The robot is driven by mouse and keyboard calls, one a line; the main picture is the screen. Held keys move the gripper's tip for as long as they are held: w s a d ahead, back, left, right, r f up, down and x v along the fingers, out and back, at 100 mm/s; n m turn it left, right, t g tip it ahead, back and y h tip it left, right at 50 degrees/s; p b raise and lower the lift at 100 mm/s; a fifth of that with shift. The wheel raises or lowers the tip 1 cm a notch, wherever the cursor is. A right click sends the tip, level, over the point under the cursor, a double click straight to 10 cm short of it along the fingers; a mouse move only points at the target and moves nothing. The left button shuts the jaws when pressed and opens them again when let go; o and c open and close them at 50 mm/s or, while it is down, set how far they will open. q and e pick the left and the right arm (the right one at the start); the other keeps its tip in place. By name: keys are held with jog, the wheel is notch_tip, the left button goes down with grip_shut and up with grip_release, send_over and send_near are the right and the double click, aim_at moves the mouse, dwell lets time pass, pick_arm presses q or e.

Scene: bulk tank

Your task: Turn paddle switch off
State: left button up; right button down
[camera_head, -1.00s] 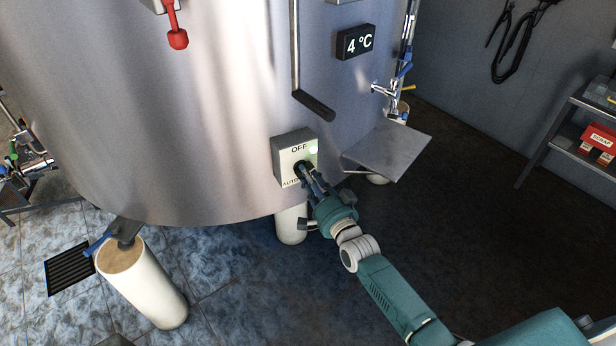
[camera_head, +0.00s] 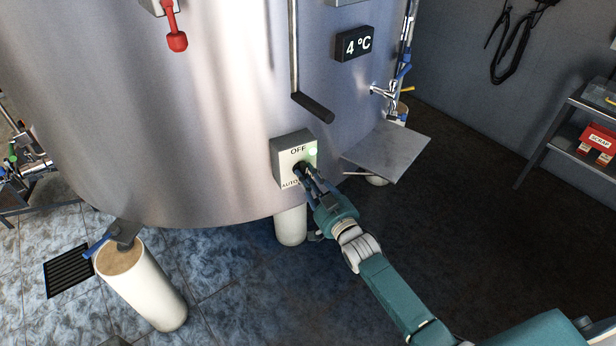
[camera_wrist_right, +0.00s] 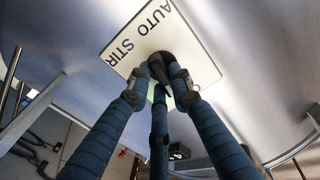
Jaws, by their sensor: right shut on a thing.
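The paddle switch is a pale box (camera_head: 287,152) on the front of the steel tank, with "OFF" at its top and "AUTO" at its lower left. A green light (camera_head: 312,150) glows at its upper right. My right gripper (camera_head: 304,174) is shut on the dark switch knob (camera_head: 299,168) on the box's face. In the right wrist view, the fingers (camera_wrist_right: 165,78) close around the dark knob (camera_wrist_right: 161,60), below the words "AUTO STIR" on the plate (camera_wrist_right: 130,48). The fingers partly cover the knob, so its exact pointing direction is hard to tell. My left gripper is not in view.
The steel tank (camera_head: 190,110) fills the left and middle. A dark handle (camera_head: 313,106) hangs above the box, and a grey shelf plate (camera_head: 388,150) juts out to its right. A "4 °C" display (camera_head: 354,43) is higher up. The dark floor (camera_head: 470,220) at right is clear.

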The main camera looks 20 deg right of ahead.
jog(key=shift+n, duration=1.1)
jog(key=c, duration=1.5)
grip_release()
jog(key=shift+c, duration=0.2)
jog(key=s+d, duration=0.2)
jog(key=s, duration=1)
jog(key=shift+f, duration=0.15)
